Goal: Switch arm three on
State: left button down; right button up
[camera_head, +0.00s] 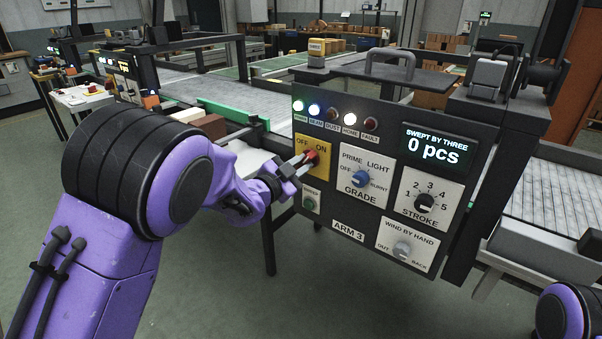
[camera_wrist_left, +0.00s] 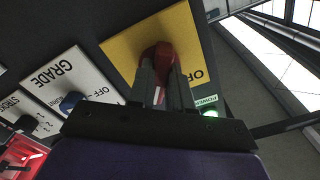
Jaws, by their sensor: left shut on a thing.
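The arm 3 control panel (camera_head: 345,165) faces me in the head view. Its yellow OFF/ON plate (camera_head: 300,146) carries a red rotary switch (camera_head: 311,158). My left gripper (camera_head: 303,163) is shut on the red switch. In the left wrist view the two fingers (camera_wrist_left: 160,90) grip the red handle (camera_wrist_left: 160,54) in front of the yellow plate (camera_wrist_left: 125,48). The fingers cover part of the handle, and I cannot tell which word it points to. The power lamp (camera_head: 298,105) glows whitish green. My right gripper is out of view.
The panel also has a GRADE knob (camera_head: 361,178), a STROKE knob (camera_head: 424,202), a WIND BY HAND knob (camera_head: 401,249) and a display (camera_head: 437,149) reading 0 pcs. The beam and home lamps are lit; dust and fault are dark. A conveyor (camera_head: 215,88) runs behind.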

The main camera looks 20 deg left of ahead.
pick_arm(q)
jog(key=shift+m+b, duration=0.65)
jog(key=shift+m, duration=0.35)
jog(key=c, duration=1)
grip_release()
jog(key=shift+c, duration=0.2)
jog(key=shift+s+a, duration=0.1)
jog(key=shift+s, duration=0.05)
jog(key=b+v, duration=0.1)
jog(key=v, duration=0.9)
jog(key=shift+s, duration=0.15)
